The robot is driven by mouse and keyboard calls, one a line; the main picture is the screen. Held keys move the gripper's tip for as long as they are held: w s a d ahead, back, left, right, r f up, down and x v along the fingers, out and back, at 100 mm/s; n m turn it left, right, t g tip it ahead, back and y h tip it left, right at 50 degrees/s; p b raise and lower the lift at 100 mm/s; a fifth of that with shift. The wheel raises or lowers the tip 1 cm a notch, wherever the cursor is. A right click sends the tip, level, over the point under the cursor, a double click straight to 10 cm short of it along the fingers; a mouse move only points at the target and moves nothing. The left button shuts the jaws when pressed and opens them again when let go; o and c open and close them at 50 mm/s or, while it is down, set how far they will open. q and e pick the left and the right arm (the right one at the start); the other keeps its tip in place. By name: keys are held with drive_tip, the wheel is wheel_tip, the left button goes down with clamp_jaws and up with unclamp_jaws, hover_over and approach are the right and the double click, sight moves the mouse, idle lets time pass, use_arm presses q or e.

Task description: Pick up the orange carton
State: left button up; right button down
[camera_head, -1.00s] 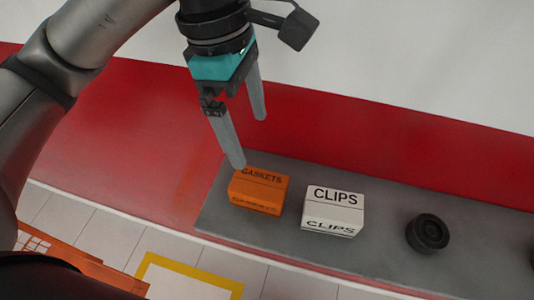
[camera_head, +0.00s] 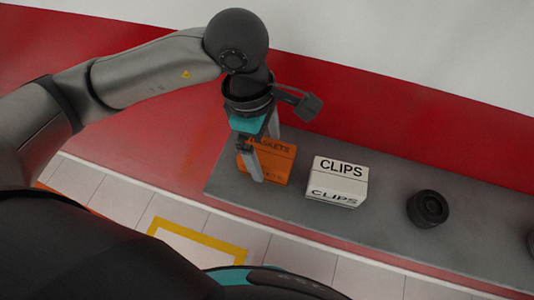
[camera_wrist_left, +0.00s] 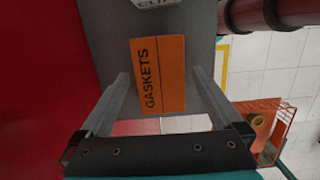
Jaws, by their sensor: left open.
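The orange carton (camera_head: 281,163), marked GASKETS, stands on the left end of a grey shelf. My left gripper (camera_head: 266,160) is open above and in front of it, and its fingers partly hide the carton in the head view. In the left wrist view the orange carton (camera_wrist_left: 160,74) lies between the two spread fingers of the left gripper (camera_wrist_left: 160,85), with a visible gap on each side. I cannot tell how far down the fingertips reach beside it. My right gripper is not in view.
A white CLIPS carton (camera_head: 337,182) stands close to the right of the orange one on the grey shelf (camera_head: 385,180). A black round part (camera_head: 428,209) sits farther right. A red wall band (camera_head: 400,130) runs behind. An orange crate (camera_wrist_left: 265,120) shows at lower right in the wrist view.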

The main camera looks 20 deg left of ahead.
use_arm(q)
drive_tip(key=shift+d+f, duration=0.15)
drive_tip(key=shift+f, duration=1.05)
clamp_jaws()
